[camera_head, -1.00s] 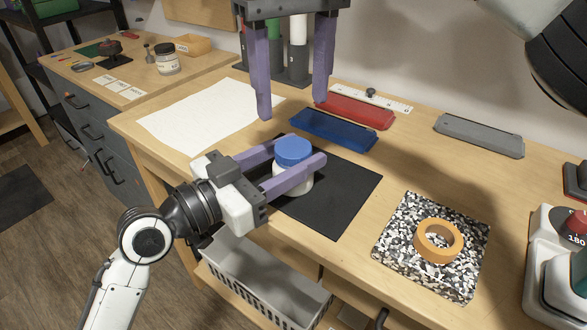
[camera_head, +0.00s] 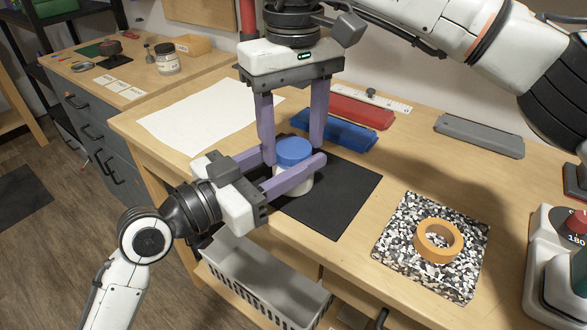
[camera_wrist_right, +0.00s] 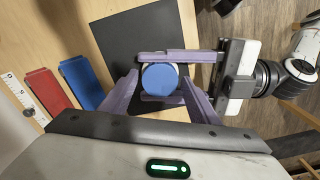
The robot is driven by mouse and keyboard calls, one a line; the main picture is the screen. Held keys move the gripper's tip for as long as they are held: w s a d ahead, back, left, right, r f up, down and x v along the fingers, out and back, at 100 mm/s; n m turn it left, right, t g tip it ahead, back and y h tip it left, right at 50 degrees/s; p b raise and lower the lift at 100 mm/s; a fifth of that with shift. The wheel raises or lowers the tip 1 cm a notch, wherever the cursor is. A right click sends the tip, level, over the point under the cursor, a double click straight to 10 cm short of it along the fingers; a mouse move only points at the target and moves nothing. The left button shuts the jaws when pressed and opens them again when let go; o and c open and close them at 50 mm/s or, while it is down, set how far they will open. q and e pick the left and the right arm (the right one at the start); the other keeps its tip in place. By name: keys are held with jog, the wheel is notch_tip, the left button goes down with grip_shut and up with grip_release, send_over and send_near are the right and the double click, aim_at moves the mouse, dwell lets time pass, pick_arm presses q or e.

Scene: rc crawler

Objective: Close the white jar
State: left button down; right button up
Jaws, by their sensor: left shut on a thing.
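The white jar (camera_head: 299,183) stands upright on a black mat (camera_head: 345,190) with a blue lid (camera_head: 294,151) on its top. I cannot tell how tightly the lid sits. My left gripper (camera_head: 295,172) comes in from the left and is shut on the jar's body, one finger on each side. My right gripper (camera_head: 292,155) points down from above, open, its purple fingers on either side of the lid. In the right wrist view the lid (camera_wrist_right: 160,78) lies between and slightly beyond the open right fingers (camera_wrist_right: 160,85), with a gap on each side.
A blue tray (camera_head: 345,132) and a red tray (camera_head: 360,110) lie behind the jar. A grey tray (camera_head: 480,135) is at the back right. An orange tape roll (camera_head: 438,241) sits on a speckled mat (camera_head: 400,250). White paper (camera_head: 195,122) lies left.

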jog(key=c, duration=0.9)
jog(key=shift+m, duration=1.7)
jog(key=o, duration=1.2)
jog(key=shift+r, duration=0.1)
jog(key=shift+r, duration=2.2)
jog(key=shift+c, duration=0.4)
